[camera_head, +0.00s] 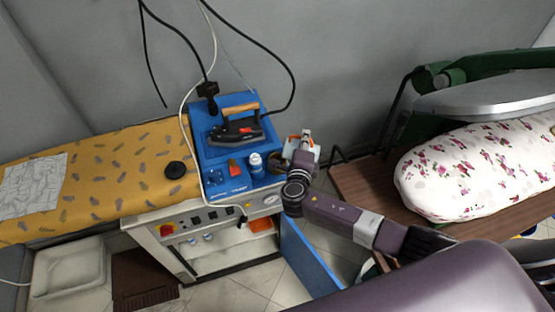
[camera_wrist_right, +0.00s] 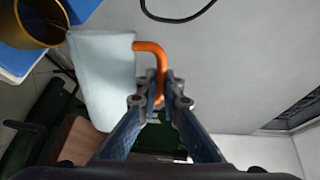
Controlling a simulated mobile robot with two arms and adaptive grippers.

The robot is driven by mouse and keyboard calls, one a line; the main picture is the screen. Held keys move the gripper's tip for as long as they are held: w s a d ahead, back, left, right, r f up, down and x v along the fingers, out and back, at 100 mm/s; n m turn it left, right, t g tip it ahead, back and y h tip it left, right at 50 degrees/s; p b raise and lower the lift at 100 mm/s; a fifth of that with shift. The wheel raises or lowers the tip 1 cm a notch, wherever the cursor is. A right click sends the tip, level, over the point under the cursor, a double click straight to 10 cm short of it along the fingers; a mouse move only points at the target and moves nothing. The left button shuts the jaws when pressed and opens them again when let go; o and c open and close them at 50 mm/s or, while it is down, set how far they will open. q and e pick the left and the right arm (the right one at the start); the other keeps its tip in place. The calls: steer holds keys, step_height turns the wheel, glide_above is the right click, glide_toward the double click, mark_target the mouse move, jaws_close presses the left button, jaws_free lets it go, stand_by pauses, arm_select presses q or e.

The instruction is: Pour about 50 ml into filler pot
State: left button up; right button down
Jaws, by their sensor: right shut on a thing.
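My right gripper (camera_head: 300,158) is at the right edge of the blue ironing station. In the wrist view its fingertips (camera_wrist_right: 160,100) are shut on the orange handle of a pale jug (camera_wrist_right: 100,75). The jug is held beside an open round pot with a yellowish inside (camera_wrist_right: 40,22), likely the filler pot, at the top left. In the head view the jug (camera_head: 308,137) shows only partly behind the gripper. No liquid or stream shows, and I cannot tell the jug's exact tilt. My left gripper is out of view.
The blue station (camera_head: 215,155) carries an iron (camera_head: 235,131) and a small white-and-blue bottle (camera_head: 255,160). A yellow patterned ironing board (camera_head: 110,165) lies left. A floral press (camera_head: 480,170) stands right on a brown table (camera_head: 365,190). Black cables hang above the station.

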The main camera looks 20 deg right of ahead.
steer(key=s+d+f+m+t+b, duration=0.1)
steer(key=d+f+m+b, duration=0.2)
steer(key=b, duration=0.6)
steer(key=s+d+f+m+t+y+b, duration=0.1)
steer(key=s+d+f+m+b, duration=0.1)
steer(key=d+f+m+b, duration=0.2)
steer(key=s+d+f+m+t+b, duration=0.1)
steer(key=s+d+f+m+b, duration=0.1)
steer(key=f+m+b, duration=0.6)
steer(key=shift+s+d+f+y+b, duration=0.2)
steer(key=shift+d+f+b, duration=0.15)
steer(key=shift+b, duration=1.15)
steer(key=shift+s+d+f+y+b, duration=0.1)
steer(key=shift+d+f+y+b, duration=0.2)
steer(key=shift+b, duration=1.15)
steer(key=shift+r, duration=0.1)
